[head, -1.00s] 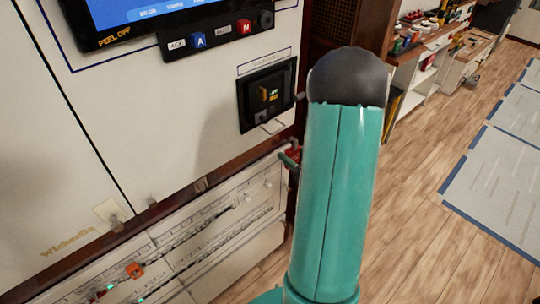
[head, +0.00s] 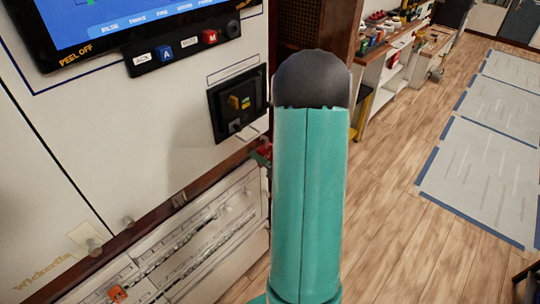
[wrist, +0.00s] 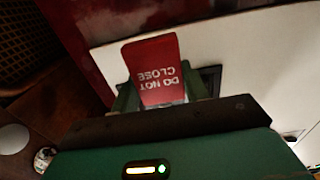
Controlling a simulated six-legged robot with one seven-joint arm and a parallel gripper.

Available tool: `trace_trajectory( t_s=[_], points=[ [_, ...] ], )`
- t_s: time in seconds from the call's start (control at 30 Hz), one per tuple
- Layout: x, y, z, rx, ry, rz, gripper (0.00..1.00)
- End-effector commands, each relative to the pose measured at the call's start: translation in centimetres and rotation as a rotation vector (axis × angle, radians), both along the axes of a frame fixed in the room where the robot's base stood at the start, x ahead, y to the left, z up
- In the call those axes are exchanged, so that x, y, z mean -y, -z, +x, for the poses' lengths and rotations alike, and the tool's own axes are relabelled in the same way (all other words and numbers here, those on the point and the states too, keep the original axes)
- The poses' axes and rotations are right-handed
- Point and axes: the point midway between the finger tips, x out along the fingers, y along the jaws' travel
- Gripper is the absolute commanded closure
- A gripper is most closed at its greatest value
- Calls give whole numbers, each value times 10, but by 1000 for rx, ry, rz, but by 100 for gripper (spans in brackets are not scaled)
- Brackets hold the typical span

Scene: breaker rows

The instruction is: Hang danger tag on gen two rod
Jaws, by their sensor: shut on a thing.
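The danger tag (wrist: 154,68) is a red tag with white "DO NOT CLOSE" lettering, upside down in the wrist view. My gripper (wrist: 163,96) is shut on its lower part, with a green finger on either side. In the head view my teal arm hides most of the gripper; only a bit of red (head: 265,151) shows at the arm's left edge. Small knobs or pegs, such as one at the lower left (head: 93,246), stand along the ledge of the white cabinet. I cannot tell which part is the gen two rod.
A black switch box (head: 238,103) is on the white cabinet front, left of my arm. A screen (head: 120,20) and a button strip (head: 185,46) are above it. An orange piece (head: 117,293) sits on the lower panel. Open wooden floor lies to the right, with taped mats (head: 490,165).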

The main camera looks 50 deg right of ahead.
Motion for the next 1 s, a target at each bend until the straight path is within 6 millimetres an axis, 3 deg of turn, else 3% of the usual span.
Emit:
trace_trajectory(
  t_s=[0.6, 1.0],
  points=[
    [-2, 1, 45, 0, -1, -1, 77],
    [-1, 12, 43, 0, 1, 0, 77]
  ],
)
